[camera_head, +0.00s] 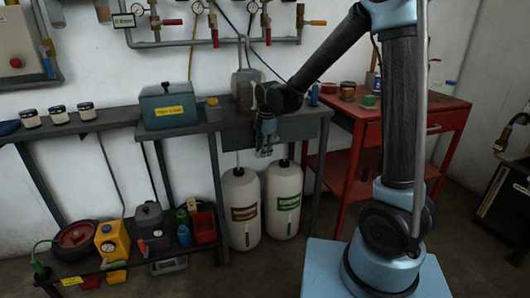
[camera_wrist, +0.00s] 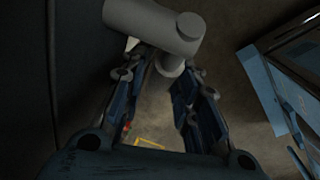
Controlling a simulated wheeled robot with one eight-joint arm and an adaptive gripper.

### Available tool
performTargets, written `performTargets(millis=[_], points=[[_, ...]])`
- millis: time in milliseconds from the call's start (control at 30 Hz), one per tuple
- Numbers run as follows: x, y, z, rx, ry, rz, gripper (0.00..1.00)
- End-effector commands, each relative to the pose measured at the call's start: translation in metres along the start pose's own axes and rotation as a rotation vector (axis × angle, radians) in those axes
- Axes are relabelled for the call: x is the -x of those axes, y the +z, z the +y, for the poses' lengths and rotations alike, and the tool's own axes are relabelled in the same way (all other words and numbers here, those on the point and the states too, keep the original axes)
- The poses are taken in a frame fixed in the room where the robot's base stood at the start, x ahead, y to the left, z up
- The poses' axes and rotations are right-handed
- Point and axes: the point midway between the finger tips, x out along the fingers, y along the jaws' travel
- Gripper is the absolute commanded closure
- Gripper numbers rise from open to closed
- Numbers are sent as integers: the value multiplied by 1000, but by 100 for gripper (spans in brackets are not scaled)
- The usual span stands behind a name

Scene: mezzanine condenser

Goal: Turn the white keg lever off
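Two white kegs stand on the floor under the workbench, a red-labelled one (camera_head: 240,225) and a green-labelled one (camera_head: 283,215). No lever can be made out on them in the head view; my gripper and the bench hide part of their tops. My gripper (camera_head: 265,150) hangs pointing down at the bench's front edge, above and near the keg tops. In the wrist view its fingers (camera_wrist: 160,88) are spread apart, with floor visible between them. A grey cylindrical fitting with a round knob (camera_wrist: 155,22) lies at the fingertips; I cannot tell whether they touch it.
The grey bench (camera_head: 285,130) has its front edge close beside my gripper. A blue box (camera_head: 168,106) stands on the bench's left part. A red cart (camera_head: 440,108) stands to the right. Pipes with red-handled valves (camera_head: 215,38) run along the wall. Tools fill the low shelf at left.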

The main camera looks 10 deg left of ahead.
Motion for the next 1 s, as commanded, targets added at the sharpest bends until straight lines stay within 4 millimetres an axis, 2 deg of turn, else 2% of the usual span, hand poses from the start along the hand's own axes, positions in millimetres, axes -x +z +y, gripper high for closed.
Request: performTargets(millis=[200,467,500,600,633,867,1000], points=[[-12,0,0,0,0,0,71],[-13,0,0,0,0,0,71],[-13,0,0,0,0,0,74],[-13,0,0,0,0,0,96],[-13,0,0,0,0,0,100],[-12,4,0,-4,0,-4,100],[-14,13,-1,-12,-2,-24,100]])
